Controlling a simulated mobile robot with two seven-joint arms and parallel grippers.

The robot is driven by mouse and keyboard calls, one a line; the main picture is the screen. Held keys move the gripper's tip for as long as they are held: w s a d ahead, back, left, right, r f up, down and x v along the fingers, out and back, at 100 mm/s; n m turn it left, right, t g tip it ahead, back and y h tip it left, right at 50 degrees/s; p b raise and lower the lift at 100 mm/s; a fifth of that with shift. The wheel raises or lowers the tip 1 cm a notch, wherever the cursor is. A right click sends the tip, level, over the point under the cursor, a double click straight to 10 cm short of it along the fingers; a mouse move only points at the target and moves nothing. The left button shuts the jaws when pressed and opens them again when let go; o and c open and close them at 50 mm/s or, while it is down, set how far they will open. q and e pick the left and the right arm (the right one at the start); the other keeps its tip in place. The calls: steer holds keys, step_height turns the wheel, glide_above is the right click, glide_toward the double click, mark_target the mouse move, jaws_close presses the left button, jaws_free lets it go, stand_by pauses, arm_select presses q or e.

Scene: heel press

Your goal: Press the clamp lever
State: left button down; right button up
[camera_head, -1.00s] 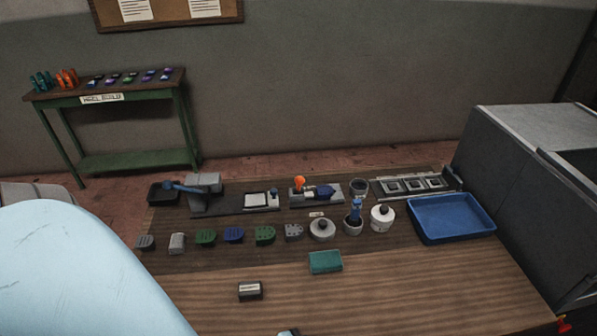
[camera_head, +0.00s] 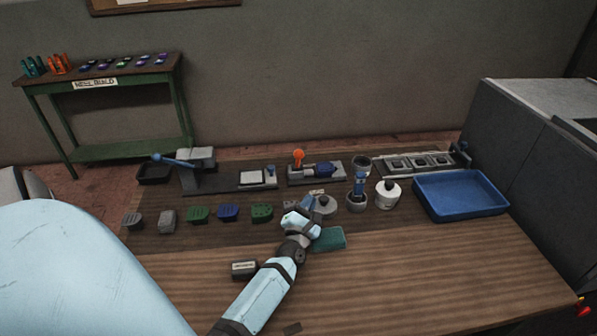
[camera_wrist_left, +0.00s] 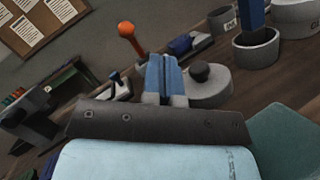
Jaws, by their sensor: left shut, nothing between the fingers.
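The clamp lever (camera_head: 298,157) is a short upright lever with an orange ball on top, at the left end of a grey clamp base (camera_head: 332,178). A dark blue piece (camera_head: 323,169) lies on the base to its right. In the left wrist view the orange ball (camera_wrist_left: 126,30) stands up, left of and beyond my fingers. My left gripper (camera_head: 311,200) is shut and empty, with its blue fingers (camera_wrist_left: 162,75) together. It is on the near side of the clamp, apart from the lever, and partly hides the round knobbed lid (camera_head: 325,205). My right gripper is not in view.
A press with a blue lever (camera_head: 176,161) stands at the left. Several shoe-heel blocks (camera_head: 228,212) form a row left of my gripper. A teal block (camera_head: 330,239) lies just beside it. A brush cup (camera_head: 357,201), white pot (camera_head: 388,194) and blue tray (camera_head: 460,196) are to the right.

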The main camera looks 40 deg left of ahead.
mark_target(299, 158)
arm_select(q)
steer(key=a+n+y, duration=0.1)
steer(key=n, duration=0.2)
steer(key=w+a+n+g+y+b, duration=0.1)
steer(key=a+n+y, duration=0.1)
steer(key=n, duration=0.1)
steer(key=a+n+g+y, duration=0.1)
steer(key=n, duration=0.2)
steer(key=shift+w+a+f+y, duration=0.15)
steer(key=shift+a+f+y, duration=0.15)
steer(key=shift+a, duration=0.1)
steer(key=shift+a+n+g+y, duration=0.3)
steer(key=shift+n+g, duration=0.1)
steer(key=shift+n, duration=0.4)
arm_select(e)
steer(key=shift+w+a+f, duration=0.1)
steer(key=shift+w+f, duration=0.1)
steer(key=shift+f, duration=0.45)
arm_select(q)
steer(key=shift+w+a+r, duration=0.25)
steer(key=shift+w+a, duration=0.05)
steer(key=shift+w, duration=0.05)
steer(key=p+x, duration=0.1)
steer(key=x, duration=0.8)
steer(key=shift+f, duration=0.1)
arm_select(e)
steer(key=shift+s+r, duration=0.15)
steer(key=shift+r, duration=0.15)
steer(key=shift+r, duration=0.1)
